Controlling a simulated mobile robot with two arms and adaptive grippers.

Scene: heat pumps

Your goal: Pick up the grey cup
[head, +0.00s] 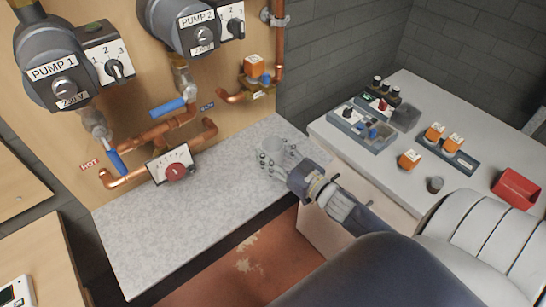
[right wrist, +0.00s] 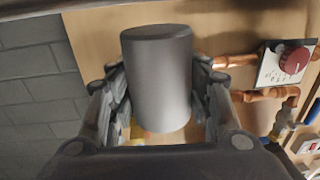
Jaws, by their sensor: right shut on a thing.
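The grey cup (right wrist: 158,80) is a plain grey cylinder in the right wrist view. It sits between the fingers of my right gripper (right wrist: 160,95), which is shut on it from both sides. In the head view my right gripper (head: 277,158) is over the right end of the speckled grey worktop. The cup is hard to make out there against the grey fingers and worktop. I cannot tell whether the cup touches the worktop. My left gripper is not in view.
The speckled worktop (head: 180,225) is mostly bare. A red-knobbed dial (head: 175,170) and copper pipes stand behind it. The white table (head: 400,120) at right holds trays, orange-topped parts, a small dark cup (head: 435,184) and a red box (head: 516,188).

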